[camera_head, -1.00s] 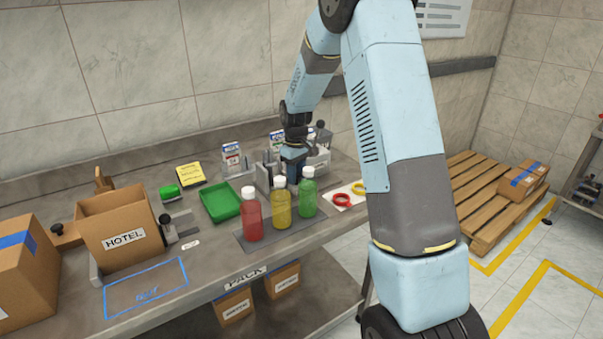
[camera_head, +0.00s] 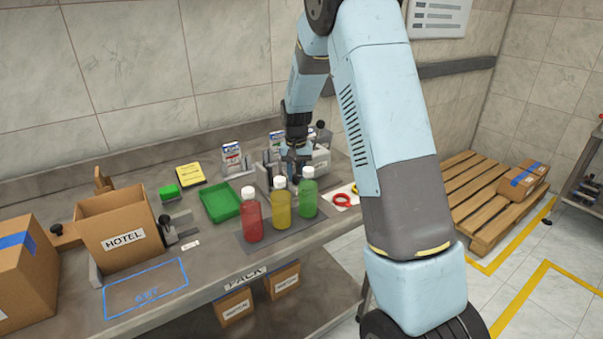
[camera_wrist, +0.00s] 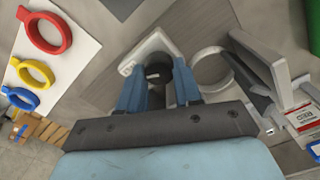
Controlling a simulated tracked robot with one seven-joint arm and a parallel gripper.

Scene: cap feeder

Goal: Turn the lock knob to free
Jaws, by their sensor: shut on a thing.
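My gripper (camera_wrist: 157,82) points down, with its two blue fingers on either side of a dark round knob (camera_wrist: 157,71) with a pale mark on it. The fingers are shut on the knob. A white angular bracket (camera_wrist: 150,45) surrounds the knob's far side. In the head view my gripper (camera_head: 297,170) is over the grey cap feeder (camera_head: 317,161) at the back of the bench. The knob is hidden there by the gripper and the bottles.
A pale ring (camera_wrist: 212,68) and grey walls (camera_wrist: 262,62) stand right of the fingers in the wrist view. Red, yellow and green bottles (camera_head: 281,206) stand in front of the feeder. A green tray (camera_head: 220,202) and a carton (camera_head: 232,157) are to the left.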

